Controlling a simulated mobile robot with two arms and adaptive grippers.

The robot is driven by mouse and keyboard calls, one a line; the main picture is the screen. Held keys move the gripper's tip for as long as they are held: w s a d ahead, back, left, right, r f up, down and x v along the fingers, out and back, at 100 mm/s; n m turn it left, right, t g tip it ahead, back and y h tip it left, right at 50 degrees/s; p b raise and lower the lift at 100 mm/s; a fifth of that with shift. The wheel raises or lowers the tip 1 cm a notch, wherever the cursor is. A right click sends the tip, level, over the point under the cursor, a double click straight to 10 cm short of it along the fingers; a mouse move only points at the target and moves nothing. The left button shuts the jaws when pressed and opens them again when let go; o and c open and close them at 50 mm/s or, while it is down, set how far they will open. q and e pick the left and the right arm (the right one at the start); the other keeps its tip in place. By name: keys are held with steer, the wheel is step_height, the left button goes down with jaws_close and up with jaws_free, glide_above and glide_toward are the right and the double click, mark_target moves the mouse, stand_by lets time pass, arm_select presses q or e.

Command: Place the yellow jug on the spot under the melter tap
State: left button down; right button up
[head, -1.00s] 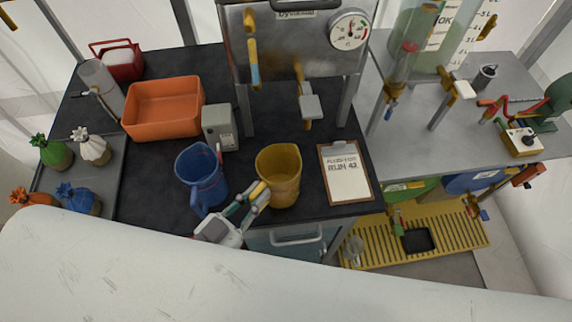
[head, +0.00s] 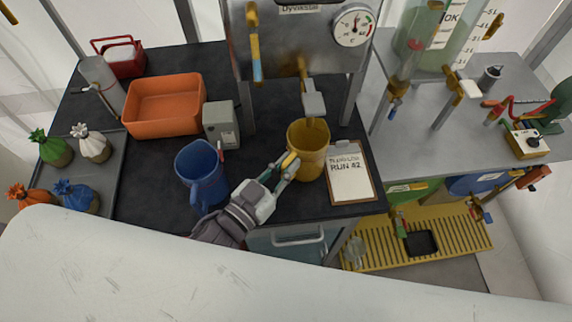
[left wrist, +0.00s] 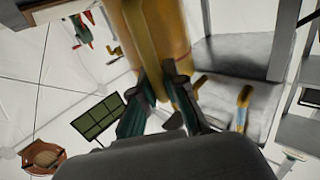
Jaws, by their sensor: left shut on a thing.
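The yellow jug (head: 311,158) is upright, with its open top facing up, just below the melter tap (head: 313,103) in the head view. The tap hangs from the steel melter (head: 288,50) with the dial gauge. My left gripper (head: 286,168) is shut on the near-left side of the jug. In the left wrist view the jug (left wrist: 150,35) stands between the fingers (left wrist: 163,95). Whether the jug touches the black bench cannot be told. No marked spot shows under the tap; the jug may hide it. My right gripper is out of view.
A blue jug (head: 201,174) stands left of my left gripper. A clipboard (head: 350,180) lies close to the yellow jug's right. A grey box (head: 221,124) and an orange bin (head: 163,105) are farther left. Melter legs flank the tap area.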

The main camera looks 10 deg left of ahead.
arm_select(q)
steer(key=c, duration=1.2)
jaws_free()
steer(key=shift+w+f, duration=0.1)
steer(key=b+v, duration=0.3)
steer(key=v, duration=0.9)
